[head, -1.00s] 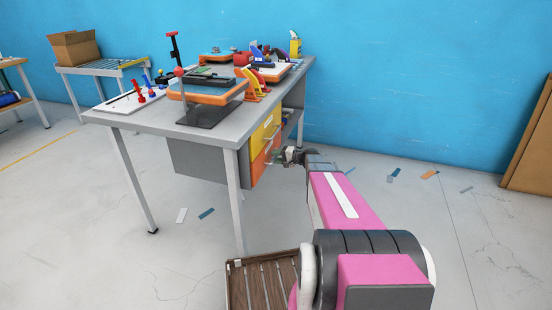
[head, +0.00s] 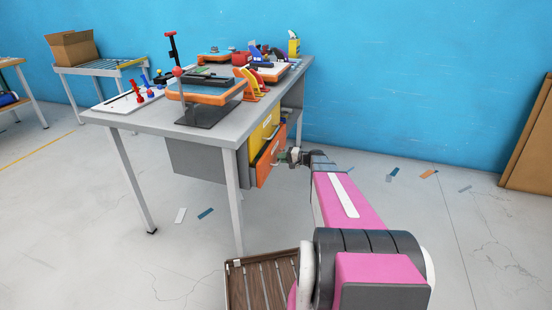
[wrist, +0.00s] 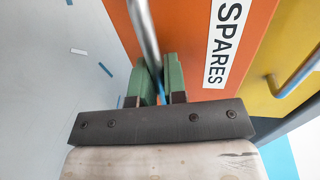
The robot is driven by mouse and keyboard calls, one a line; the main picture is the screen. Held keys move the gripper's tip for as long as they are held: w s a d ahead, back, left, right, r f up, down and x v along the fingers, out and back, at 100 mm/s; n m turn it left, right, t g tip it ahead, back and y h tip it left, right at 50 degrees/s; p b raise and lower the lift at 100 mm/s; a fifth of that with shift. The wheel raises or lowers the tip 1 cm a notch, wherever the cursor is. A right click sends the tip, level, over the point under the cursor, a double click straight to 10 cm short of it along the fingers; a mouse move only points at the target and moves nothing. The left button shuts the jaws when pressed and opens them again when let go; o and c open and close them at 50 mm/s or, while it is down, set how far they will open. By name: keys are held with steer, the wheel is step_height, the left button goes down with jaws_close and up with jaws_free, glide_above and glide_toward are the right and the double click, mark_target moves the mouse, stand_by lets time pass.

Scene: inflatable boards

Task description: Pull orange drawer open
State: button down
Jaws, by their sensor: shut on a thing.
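The orange drawer (head: 268,163) is the lower drawer in the right side of the grey workbench, under the yellow drawer (head: 264,130). In the head view it stands partly out from the bench. In the wrist view its orange front (wrist: 252,22) carries a white "SPARES" label (wrist: 228,40) and a metal bar handle (wrist: 143,30). My gripper (head: 284,157) is at the drawer front. In the wrist view its green fingers (wrist: 156,82) are shut on the bar handle, one on each side. The drawer's inside is hidden.
The workbench (head: 150,120) holds a press-like tool (head: 208,92) and several other items. A wooden slatted tray (head: 262,282) is in front, beside my arm. The floor to the right is open, with a few scraps (head: 428,174). The yellow drawer's handle (wrist: 298,75) is close to my gripper.

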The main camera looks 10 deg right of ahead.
steer(key=f+v, duration=0.2)
steer(key=v, duration=1)
steer(key=d+f+v, duration=0.1)
steer(key=f+v, duration=0.1)
steer(key=v, duration=1)
steer(key=shift+s+d+f, duration=0.15)
steer(key=shift+s+f, duration=0.1)
steer(key=shift+f, duration=0.1)
steer(key=c, duration=1.2)
jaws_free()
steer(key=v, duration=1)
steer(key=shift+s+d, duration=0.15)
steer(key=shift+d, duration=0.2)
